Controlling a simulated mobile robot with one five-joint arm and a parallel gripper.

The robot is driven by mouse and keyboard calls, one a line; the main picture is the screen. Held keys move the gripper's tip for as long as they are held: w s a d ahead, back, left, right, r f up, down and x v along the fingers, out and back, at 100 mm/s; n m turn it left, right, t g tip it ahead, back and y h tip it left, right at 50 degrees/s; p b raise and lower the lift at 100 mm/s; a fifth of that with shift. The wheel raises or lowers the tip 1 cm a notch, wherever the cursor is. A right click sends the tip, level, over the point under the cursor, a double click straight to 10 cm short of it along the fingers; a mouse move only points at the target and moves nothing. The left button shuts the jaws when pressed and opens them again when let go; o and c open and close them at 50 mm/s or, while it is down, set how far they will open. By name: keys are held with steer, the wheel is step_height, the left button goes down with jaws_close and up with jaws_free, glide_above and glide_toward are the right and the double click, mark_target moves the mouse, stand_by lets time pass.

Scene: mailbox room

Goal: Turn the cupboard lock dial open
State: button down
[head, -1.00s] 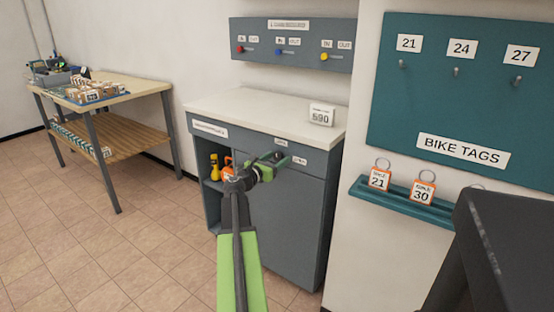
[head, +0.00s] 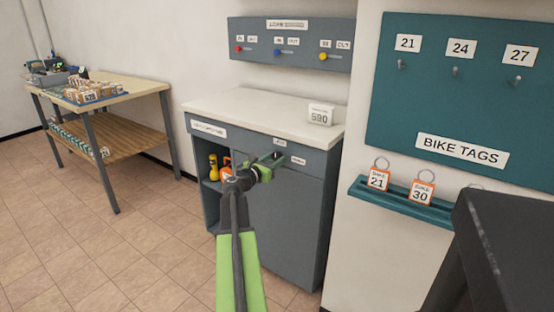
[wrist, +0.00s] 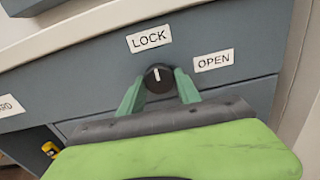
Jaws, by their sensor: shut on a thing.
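The lock dial (wrist: 159,78) is a round black knob with a white pointer line on the grey cupboard (head: 285,222). In the wrist view its line points up, tilted slightly left in the picture, toward the LOCK label (wrist: 149,39). The OPEN label (wrist: 214,60) is to the right of the dial. My gripper (wrist: 159,92) is shut on the dial, one green finger on each side. In the head view my gripper (head: 272,162) reaches the cupboard's upper front, and the dial is mostly hidden behind the fingers.
A white counter (head: 240,108) with a 590 card (head: 321,115) overhangs the cupboard front. Yellow and orange items stand in the open shelf at left. A teal tag shelf (head: 400,203) is on the wall at right.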

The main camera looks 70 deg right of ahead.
steer(key=shift+s+a+m, duration=0.1)
steer(key=shift+s+m, duration=0.05)
steer(key=shift+m, duration=0.45)
steer(key=m, duration=0.7)
steer(key=shift+m, duration=0.3)
steer(key=m, duration=0.5)
steer(key=shift+r, duration=0.1)
steer(key=shift+m, duration=1.9)
steer(key=shift+r, duration=0.1)
steer(key=c, duration=0.9)
jaws_free()
steer(key=shift+o, duration=0.2)
